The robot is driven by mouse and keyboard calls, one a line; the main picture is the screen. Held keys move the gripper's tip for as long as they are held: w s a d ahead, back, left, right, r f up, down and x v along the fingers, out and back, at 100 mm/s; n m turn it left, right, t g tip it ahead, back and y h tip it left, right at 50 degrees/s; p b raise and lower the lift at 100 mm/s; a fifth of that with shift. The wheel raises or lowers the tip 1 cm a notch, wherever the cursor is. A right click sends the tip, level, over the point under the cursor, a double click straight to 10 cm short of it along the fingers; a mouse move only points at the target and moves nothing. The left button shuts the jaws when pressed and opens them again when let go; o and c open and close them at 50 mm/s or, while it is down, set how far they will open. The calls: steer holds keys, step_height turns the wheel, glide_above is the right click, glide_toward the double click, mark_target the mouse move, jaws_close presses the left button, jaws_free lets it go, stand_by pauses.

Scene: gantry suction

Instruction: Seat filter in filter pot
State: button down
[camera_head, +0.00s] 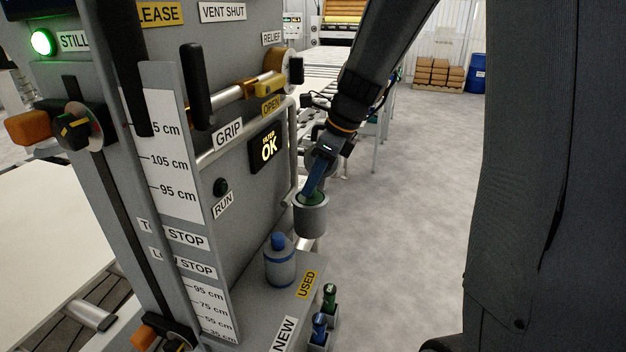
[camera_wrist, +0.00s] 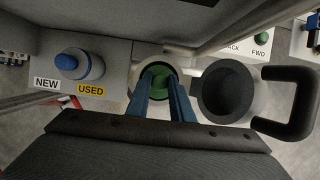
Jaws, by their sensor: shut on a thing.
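The grey filter pot (camera_head: 311,221) is fixed at the side of the machine panel, upright and open at the top. My gripper (camera_head: 313,190) reaches down to its mouth with blue fingers. The fingers are shut on the green filter (camera_wrist: 161,83), which sits inside the pot's rim; its green also shows in the head view (camera_head: 318,199). The pot's pale rim (camera_wrist: 141,78) shows around the filter in the wrist view. The filter's lower part is hidden in the pot, so its depth cannot be seen. The display (camera_head: 267,149) reads "FILTER OK".
A blue-topped grey canister (camera_head: 280,265) stands on the ledge. Green (camera_head: 329,297) and blue (camera_head: 319,327) filters stand in holders below. Open floor lies right.

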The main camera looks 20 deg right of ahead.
steer(key=shift+f, duration=0.1)
steer(key=c, duration=1.6)
jaws_free()
steer(key=shift+o, duration=0.2)
steer(key=shift+d+r, duration=0.15)
steer(key=shift+r, duration=0.4)
steer(key=b+v, duration=0.2)
steer(key=v, duration=0.9)
steer(key=s+a+f+n+h, duration=0.1)
steer(key=s+a+f+n, duration=0.1)
steer(key=s+f+n, duration=0.5)
steer(key=s+a+f+n+g+h, duration=0.1)
steer(key=s+f+n, duration=0.6)
steer(key=f+n, duration=0.7)
steer(key=n+h, duration=0.1)
steer(key=n, duration=0.3)
steer(key=shift+s+a+h, duration=0.3)
steer(key=shift+s+a, duration=0.1)
